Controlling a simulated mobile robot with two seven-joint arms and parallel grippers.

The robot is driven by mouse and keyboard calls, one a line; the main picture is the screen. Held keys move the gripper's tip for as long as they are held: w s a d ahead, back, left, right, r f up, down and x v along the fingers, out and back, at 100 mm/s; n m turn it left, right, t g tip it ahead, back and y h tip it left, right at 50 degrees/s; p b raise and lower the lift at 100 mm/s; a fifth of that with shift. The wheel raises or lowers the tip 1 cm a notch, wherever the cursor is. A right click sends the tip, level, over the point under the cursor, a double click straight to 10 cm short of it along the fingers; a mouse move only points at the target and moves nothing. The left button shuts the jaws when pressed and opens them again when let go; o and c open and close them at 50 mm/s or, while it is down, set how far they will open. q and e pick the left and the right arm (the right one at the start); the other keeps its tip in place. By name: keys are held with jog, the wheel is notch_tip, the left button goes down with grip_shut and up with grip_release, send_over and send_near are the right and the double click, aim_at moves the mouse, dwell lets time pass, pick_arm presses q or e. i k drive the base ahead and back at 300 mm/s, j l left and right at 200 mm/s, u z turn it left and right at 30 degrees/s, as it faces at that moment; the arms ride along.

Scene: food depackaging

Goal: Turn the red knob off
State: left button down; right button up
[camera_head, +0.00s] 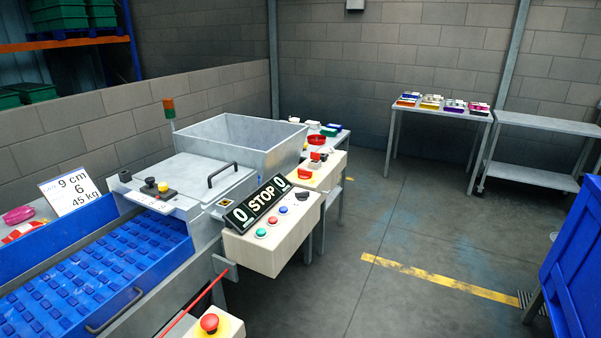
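A red knob (304,174) sits on a beige box behind the STOP sign, in the middle of the head view. It is small, and I cannot tell which way it is turned. Another red control, a mushroom-shaped button (209,322) on a yellow base, is at the bottom edge. A cream control box (272,245) carries a green, a red and a blue button and a black knob (302,195). Neither of my grippers is in view.
A blue conveyor (95,275) and a grey machine with a metal hopper (235,140) fill the left. A blue bin (578,260) stands at the right edge. A table with colourful boxes (440,104) and a metal cart (540,123) are at the back. The central floor is clear.

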aim_at(303, 174)
jog(key=k+u, duration=0.1)
jog(key=u, duration=1.05)
jog(key=l+u, duration=0.1)
jog(key=u, duration=1.2)
jog(key=k+l, duration=0.1)
jog(key=l, duration=1.05)
jog(key=k+l, duration=0.15)
jog(key=l, duration=0.95)
jog(key=k+l+u, duration=0.1)
jog(key=l, duration=0.5)
jog(key=k+l, duration=0.15)
jog(key=l, duration=0.4)
